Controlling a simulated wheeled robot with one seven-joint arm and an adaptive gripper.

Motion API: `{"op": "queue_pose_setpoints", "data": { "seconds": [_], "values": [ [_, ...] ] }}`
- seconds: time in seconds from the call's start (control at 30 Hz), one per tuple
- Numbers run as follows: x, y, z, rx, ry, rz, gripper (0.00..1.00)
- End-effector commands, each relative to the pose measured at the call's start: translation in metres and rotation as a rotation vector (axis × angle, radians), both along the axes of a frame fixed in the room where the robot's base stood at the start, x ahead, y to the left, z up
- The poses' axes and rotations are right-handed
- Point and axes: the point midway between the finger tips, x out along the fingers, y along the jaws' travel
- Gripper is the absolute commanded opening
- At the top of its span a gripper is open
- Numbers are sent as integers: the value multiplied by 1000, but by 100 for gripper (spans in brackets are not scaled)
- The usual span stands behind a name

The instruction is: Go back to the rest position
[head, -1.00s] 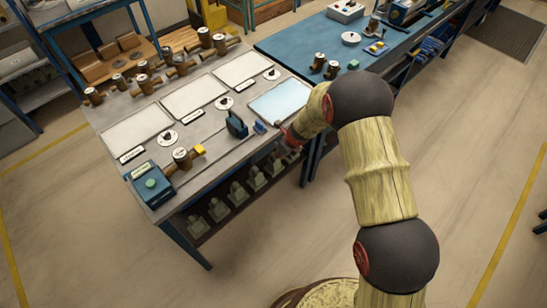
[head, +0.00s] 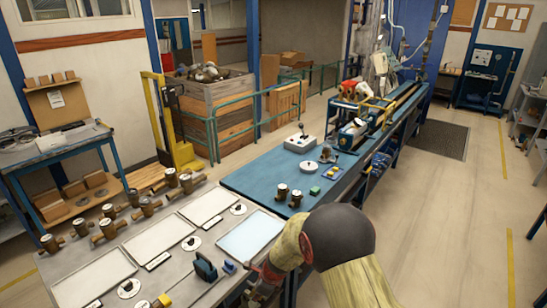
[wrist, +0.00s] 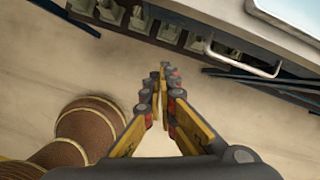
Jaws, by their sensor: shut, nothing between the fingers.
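My gripper (wrist: 163,85) is in the wrist view, its two yellow-and-black fingers converging until the tips meet, with nothing between them. It points down at the floor just in front of the grey bench's front edge. In the head view my arm reaches in from the bottom toward the right end of the grey bench (head: 143,243); the fingertips are hidden there.
Brass meters (head: 107,229), white trays (head: 95,281) and a dark blue clamp-like tool (head: 205,268) sit on the grey bench. A blue bench (head: 262,180) adjoins it behind. In the wrist view a metal handle (wrist: 243,62) juts from the bench front. Floor to the right (head: 450,210) is clear.

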Motion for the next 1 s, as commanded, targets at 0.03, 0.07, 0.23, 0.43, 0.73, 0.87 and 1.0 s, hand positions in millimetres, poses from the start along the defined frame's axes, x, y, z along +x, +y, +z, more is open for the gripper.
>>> {"op": "queue_pose_setpoints", "data": {
  "seconds": [0.03,0.07,0.23,0.43,0.73,0.87,1.0],
  "values": [
    [-20,-4,-8,-22,13,119,0],
    [-31,-6,-10,-35,17,197,0],
    [-81,-21,13,-75,-8,634,0],
    [-129,-58,78,-114,-104,1128,0],
    [-192,-126,165,-222,-245,1624,0],
    [-218,-155,193,-292,-291,1761,0],
    [-246,-184,217,-381,-328,1858,0]
  ]
}}
